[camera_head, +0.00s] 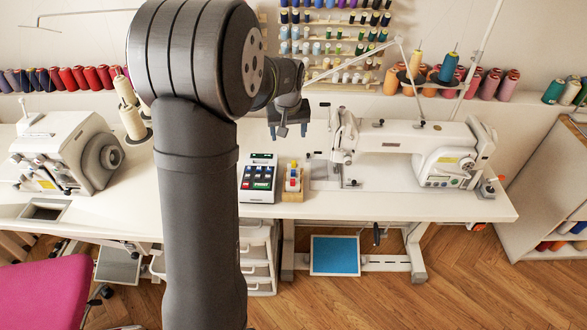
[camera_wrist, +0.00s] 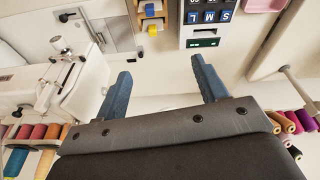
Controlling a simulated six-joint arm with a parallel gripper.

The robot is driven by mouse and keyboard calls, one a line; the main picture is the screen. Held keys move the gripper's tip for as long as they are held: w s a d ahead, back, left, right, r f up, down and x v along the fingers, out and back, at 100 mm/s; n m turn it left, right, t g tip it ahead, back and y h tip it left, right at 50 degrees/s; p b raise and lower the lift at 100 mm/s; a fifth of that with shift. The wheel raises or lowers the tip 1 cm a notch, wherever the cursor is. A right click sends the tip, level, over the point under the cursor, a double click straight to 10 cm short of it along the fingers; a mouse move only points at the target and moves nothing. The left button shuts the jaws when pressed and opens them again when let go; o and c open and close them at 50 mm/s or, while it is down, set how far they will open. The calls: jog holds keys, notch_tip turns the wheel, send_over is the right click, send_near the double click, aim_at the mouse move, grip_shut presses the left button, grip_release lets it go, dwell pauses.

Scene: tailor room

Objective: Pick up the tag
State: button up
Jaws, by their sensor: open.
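My gripper (camera_head: 289,130) is open and empty above the white table, with its two blue-grey fingers apart. It also shows in the wrist view (camera_wrist: 160,67). A white unit (camera_head: 258,196) stands upright on the table, below and left of my gripper. Its face carries rows of dark tiles; in the wrist view the tiles (camera_wrist: 208,16) read S, M and L. A small green piece (camera_wrist: 208,42) shows at the slot on that unit. I cannot tell which piece is the tag.
A wooden holder (camera_head: 293,194) with coloured pieces stands right of the unit. A white sewing machine (camera_head: 405,140) is further right, and another machine (camera_head: 60,150) is at the left. Thread spools line the wall rack (camera_head: 330,48). The table front (camera_head: 345,207) is clear.

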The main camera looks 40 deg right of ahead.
jog(key=s+m, duration=0.1)
jog(key=m, duration=0.1)
send_near(294, 162)
jog(key=x, duration=0.5)
jog(key=shift+w+f, duration=0.2)
jog(key=shift+x, duration=2.75)
jog(key=shift+s+a, duration=0.1)
jog(key=shift+s, duration=0.05)
jog(key=c, duration=1)
